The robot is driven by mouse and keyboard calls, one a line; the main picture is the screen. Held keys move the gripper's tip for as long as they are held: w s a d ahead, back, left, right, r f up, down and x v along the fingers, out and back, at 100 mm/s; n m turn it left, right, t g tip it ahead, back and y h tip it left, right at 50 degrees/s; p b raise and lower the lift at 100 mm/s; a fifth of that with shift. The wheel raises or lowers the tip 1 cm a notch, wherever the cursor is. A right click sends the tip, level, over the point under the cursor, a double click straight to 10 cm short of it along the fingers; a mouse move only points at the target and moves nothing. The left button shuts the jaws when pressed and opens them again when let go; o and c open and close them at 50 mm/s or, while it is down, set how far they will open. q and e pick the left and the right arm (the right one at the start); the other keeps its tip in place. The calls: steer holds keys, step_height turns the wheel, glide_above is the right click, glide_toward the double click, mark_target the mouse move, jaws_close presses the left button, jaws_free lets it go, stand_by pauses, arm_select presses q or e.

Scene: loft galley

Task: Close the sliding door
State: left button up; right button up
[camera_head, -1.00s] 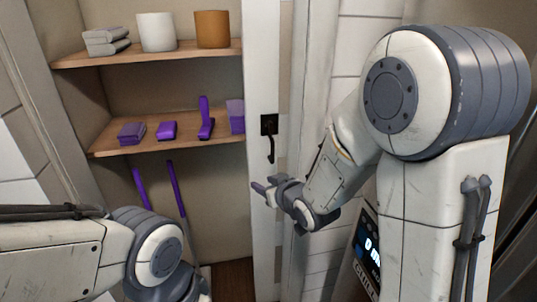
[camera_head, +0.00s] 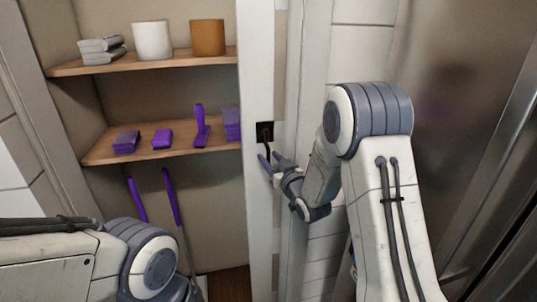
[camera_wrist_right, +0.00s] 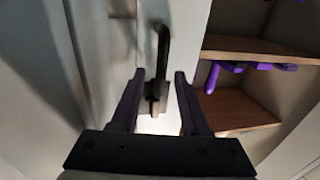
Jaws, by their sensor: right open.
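The sliding door (camera_head: 257,215) is a white panel standing open at the right side of the shelf closet. It carries a dark handle (camera_head: 265,133) with a curved lever on a black plate. My right gripper (camera_head: 270,160) is open, its fingertips just below and at the handle. In the right wrist view the open fingers (camera_wrist_right: 159,76) straddle the black handle (camera_wrist_right: 161,45), whose base appears between them. I cannot tell whether they touch it. My left arm shows at the lower left, but its gripper is out of view.
The closet has wooden shelves (camera_head: 150,146) with purple cleaning items, a white pot (camera_head: 152,40), an orange pot (camera_head: 207,38) and folded grey cloths (camera_head: 101,50). Purple-handled poles (camera_head: 172,200) stand below. A shiny metal surface (camera_head: 460,110) is at the right.

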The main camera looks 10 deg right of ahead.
steer(key=shift+w+a, duration=0.2)
steer(key=shift+w, duration=0.6)
jaws_close()
stand_by(0.9)
